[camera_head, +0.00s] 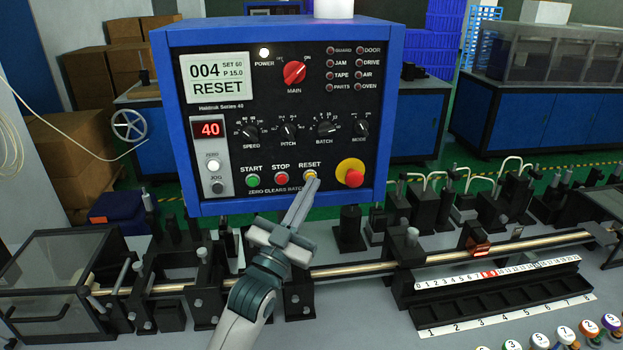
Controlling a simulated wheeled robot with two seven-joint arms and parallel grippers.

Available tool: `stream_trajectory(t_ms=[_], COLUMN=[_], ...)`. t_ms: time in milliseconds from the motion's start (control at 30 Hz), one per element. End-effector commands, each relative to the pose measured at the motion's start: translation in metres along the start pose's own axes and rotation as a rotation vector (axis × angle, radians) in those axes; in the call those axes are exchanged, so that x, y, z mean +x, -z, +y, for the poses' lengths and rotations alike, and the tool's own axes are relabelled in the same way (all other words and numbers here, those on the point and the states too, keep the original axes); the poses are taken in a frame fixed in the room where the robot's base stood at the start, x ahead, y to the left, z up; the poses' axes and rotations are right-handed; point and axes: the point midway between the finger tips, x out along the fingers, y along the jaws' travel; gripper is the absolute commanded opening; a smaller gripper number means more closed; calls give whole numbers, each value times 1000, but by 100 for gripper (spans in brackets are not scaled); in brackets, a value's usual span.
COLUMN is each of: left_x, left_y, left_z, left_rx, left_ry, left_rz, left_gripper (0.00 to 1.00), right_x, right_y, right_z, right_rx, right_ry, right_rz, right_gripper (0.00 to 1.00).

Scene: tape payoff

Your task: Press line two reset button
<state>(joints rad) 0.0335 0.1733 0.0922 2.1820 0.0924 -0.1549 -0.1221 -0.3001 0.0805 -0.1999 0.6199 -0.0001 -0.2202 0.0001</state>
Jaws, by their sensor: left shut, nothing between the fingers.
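A blue control box (388,60) with a black panel stands at the upper middle. Its lit yellow RESET button (310,175) is in the bottom row, right of the red STOP button (281,178) and green START button (253,180). My left gripper (313,184) is shut and empty, pointing up at the panel. Its tips overlap the lower edge of the RESET button; I cannot tell whether they touch or press it. The panel's screen (218,78) reads 004 and RESET. My right gripper is not in view.
A red emergency stop knob (354,178) on a yellow base is close right of the tips. Below the box, a metal rod (365,269) runs across black fixtures. A numbered black tray (500,304) lies at the lower right.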

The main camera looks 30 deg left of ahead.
Motion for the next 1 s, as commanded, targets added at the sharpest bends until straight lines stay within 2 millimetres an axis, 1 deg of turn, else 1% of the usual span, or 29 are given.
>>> stream_trajectory(t_ms=[433,767,1000], left_x=[6,6,2], left_y=[-4,-4,-1], left_z=[-5,-5,-1], left_rx=[1,0,-1], left_ry=[0,0,0], left_rz=[1,0,-1], left_gripper=[0,0,0], right_x=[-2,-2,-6], right_y=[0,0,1], right_z=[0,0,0], right_rx=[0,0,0], right_ry=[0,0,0], right_rz=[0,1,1], right_gripper=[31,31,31])
